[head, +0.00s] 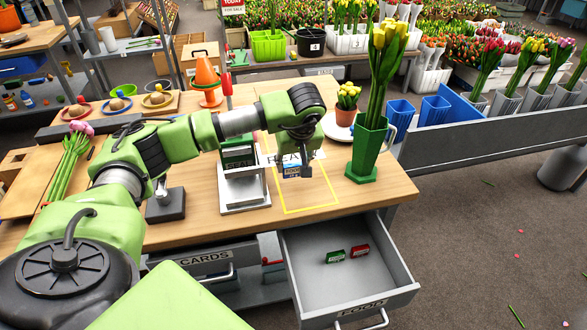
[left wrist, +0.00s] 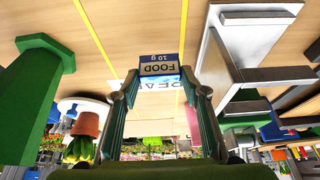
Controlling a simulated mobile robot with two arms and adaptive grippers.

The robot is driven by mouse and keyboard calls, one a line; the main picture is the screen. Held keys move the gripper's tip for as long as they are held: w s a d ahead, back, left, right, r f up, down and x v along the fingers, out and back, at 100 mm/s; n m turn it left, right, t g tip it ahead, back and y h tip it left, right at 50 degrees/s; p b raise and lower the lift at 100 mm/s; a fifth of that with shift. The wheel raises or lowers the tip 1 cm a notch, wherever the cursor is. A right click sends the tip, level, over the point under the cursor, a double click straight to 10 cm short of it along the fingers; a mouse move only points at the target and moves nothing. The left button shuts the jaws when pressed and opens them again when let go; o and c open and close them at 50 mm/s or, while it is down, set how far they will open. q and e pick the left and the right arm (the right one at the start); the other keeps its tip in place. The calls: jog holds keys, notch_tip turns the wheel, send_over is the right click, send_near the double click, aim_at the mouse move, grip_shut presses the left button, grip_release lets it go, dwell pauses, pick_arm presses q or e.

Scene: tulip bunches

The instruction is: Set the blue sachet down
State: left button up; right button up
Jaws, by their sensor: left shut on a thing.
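My left gripper (head: 294,166) points down over the yellow-outlined area (head: 318,207) of the wooden table. It is shut on the blue sachet (head: 291,172). In the left wrist view the sachet (left wrist: 159,66), blue and white with "FOOD 10 g" on it, sits between the two fingertips (left wrist: 160,85). I cannot tell whether the sachet touches the table. The open drawer (head: 306,272) marked FOOD is below the table's front edge, with a green sachet (head: 335,256) and a red sachet (head: 360,251) in it. My right gripper is not in view.
A green vase (head: 369,145) of yellow tulips stands right of the outline, near a potted plant (head: 346,108). A grey-white stand (head: 244,185) with a green block is on the left. The front part of the outlined area is bare.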

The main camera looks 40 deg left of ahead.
aim_at(293, 172)
pick_arm(q)
jog(key=shift+w+a+f, duration=0.2)
jog(key=shift+w+f, duration=0.05)
jog(key=shift+f, duration=0.2)
jog(key=shift+w+a+f, duration=0.15)
jog(key=shift+w+f, duration=0.1)
jog(key=shift+f, duration=0.15)
notch_tip(293, 172, down, 2)
jog(key=shift+d+f+p, duration=0.1)
jog(key=shift+p, duration=0.55)
jog(key=shift+f, duration=0.3)
jog(key=shift+f, duration=0.1)
jog(key=o, duration=0.8)
jog(key=shift+c, duration=0.2)
